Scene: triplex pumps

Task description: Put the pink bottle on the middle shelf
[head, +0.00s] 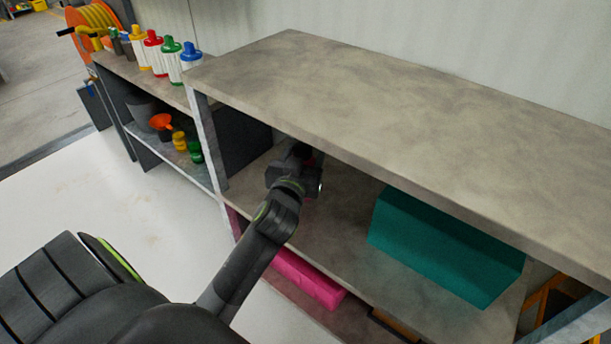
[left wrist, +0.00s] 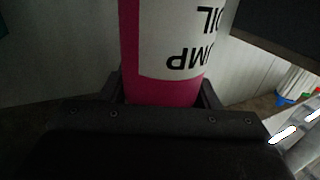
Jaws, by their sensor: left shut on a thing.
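The pink bottle (left wrist: 163,88) fills the middle of the left wrist view, with a white label reading upside down. My left gripper (head: 310,165) is shut on it, with one finger on each side in the left wrist view (left wrist: 163,95). In the head view the gripper reaches in under the top board, above the left part of the middle shelf (head: 340,215). The bottle is mostly hidden there by the gripper and the top board. I cannot tell whether its base touches the shelf. My right gripper is not in view.
A teal box (head: 440,245) stands on the right part of the middle shelf. The top board (head: 400,110) hangs over it and is bare. A pink box (head: 308,278) lies on the level below. Another shelf unit with several coloured-cap bottles (head: 155,52) stands at left.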

